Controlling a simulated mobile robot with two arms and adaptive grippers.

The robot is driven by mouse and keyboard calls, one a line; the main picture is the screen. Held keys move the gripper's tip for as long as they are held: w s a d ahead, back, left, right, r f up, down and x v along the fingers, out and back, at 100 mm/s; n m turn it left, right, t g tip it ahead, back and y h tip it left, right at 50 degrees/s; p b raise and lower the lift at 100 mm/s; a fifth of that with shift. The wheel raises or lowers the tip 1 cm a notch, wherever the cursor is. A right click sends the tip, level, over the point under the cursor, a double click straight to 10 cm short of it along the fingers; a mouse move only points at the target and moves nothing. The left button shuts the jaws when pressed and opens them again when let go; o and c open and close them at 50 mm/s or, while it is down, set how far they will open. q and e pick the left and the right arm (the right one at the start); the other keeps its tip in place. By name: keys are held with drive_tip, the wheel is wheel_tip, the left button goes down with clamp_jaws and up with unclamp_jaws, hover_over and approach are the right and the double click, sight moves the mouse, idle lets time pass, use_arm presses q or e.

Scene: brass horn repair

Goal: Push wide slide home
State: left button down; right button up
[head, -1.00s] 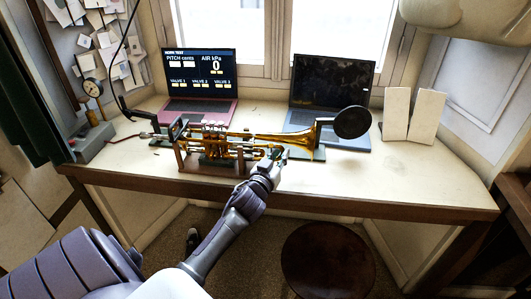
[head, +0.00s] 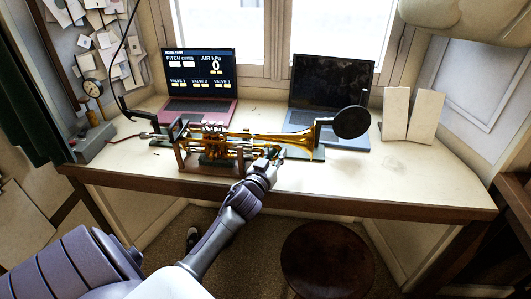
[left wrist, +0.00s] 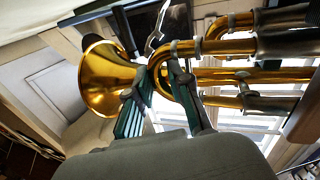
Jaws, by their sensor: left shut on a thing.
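The brass horn (head: 232,145) lies level in a wooden cradle (head: 181,160) on the bench, its bell to the right; the bell also shows in the left wrist view (left wrist: 105,78). The wide slide's curved brass bow (left wrist: 156,64) is in the left wrist view, with straight tubes running right from it. My left gripper (head: 272,156) is at the front of the horn, between valves and bell. Its green-padded fingers (left wrist: 158,92) are shut on the wide slide at the bow. In the head view the hand partly hides the bow. My right gripper is not in view.
A dark round disc (head: 352,122) stands in front of the bell. A laptop (head: 199,73) showing pitch and air readings and a second laptop (head: 331,82) stand behind. Two pale boards (head: 396,113) stand at right. The bench's right front (head: 410,178) is clear.

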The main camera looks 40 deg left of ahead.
use_arm(q)
drive_tip(key=shift+s+a+f, duration=0.15)
drive_tip(key=shift+a, duration=0.3)
idle(1.1)
drive_tip(key=c, duration=1)
unclamp_jaws()
drive_tip(key=shift+a, duration=0.2)
drive_tip(key=shift+d, duration=0.1)
drive_tip(key=shift+d, duration=0.15)
